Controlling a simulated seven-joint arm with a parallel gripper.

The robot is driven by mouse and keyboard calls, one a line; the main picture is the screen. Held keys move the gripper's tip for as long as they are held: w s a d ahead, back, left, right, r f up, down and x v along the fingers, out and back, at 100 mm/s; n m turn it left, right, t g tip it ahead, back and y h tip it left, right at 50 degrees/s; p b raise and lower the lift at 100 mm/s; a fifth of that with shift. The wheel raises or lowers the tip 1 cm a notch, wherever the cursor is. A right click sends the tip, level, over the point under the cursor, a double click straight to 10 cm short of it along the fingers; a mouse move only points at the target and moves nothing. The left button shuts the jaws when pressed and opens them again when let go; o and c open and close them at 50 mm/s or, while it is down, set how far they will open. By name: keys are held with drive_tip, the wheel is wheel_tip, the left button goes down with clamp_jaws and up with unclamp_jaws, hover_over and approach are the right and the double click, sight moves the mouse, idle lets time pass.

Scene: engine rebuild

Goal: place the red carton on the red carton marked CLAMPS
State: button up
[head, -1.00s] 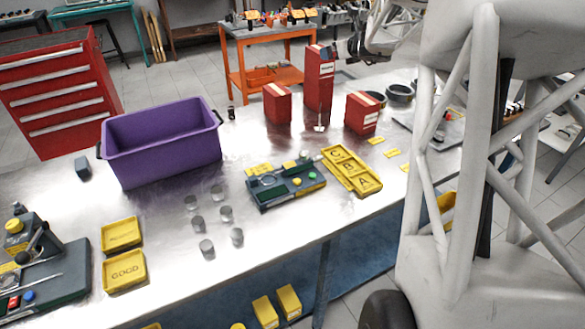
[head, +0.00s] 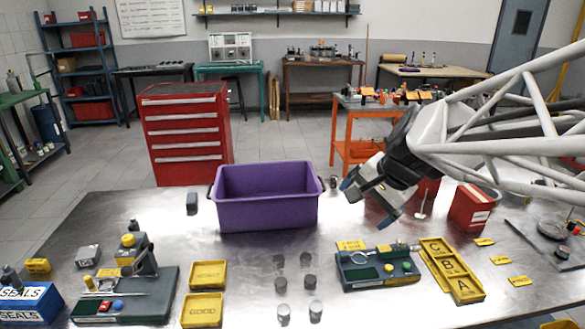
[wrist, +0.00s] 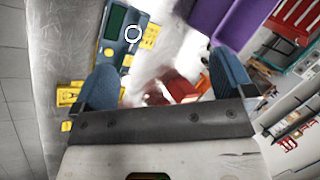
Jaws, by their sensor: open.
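A short red carton (head: 470,207) with a pale label stands on the metal bench at the right in the head view. Another red carton (head: 427,188) is mostly hidden behind my arm. I cannot read the word CLAMPS on either one. My gripper (head: 369,202) is open and empty, tilted above the bench to the left of these cartons. In the wrist view my gripper's two blue fingers (wrist: 163,78) stand wide apart, and a blurred red shape (wrist: 182,86) shows beyond and between them, not touched.
A purple bin (head: 267,205) stands left of my gripper. A green device (head: 377,268) and a yellow lettered tray (head: 452,270) lie in front. Several grey cylinders (head: 282,285) stand on the bench. A red tool cabinet (head: 187,135) is behind.

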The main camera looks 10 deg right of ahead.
drive_tip(key=s+a+f+n+g+h, duration=0.1)
drive_tip(key=s+n, duration=0.3)
drive_tip(key=s, duration=0.4)
drive_tip(key=s+a+f+n+g+h, duration=0.1)
drive_tip(key=s+f+n+h, duration=0.1)
drive_tip(key=s+n, duration=0.3)
drive_tip(key=s+f, duration=0.1)
drive_tip(key=s, duration=0.2)
drive_tip(key=shift+s+a+f+n+h, duration=0.2)
drive_tip(key=shift+a+f+n+h, duration=0.1)
drive_tip(key=shift+f, duration=0.1)
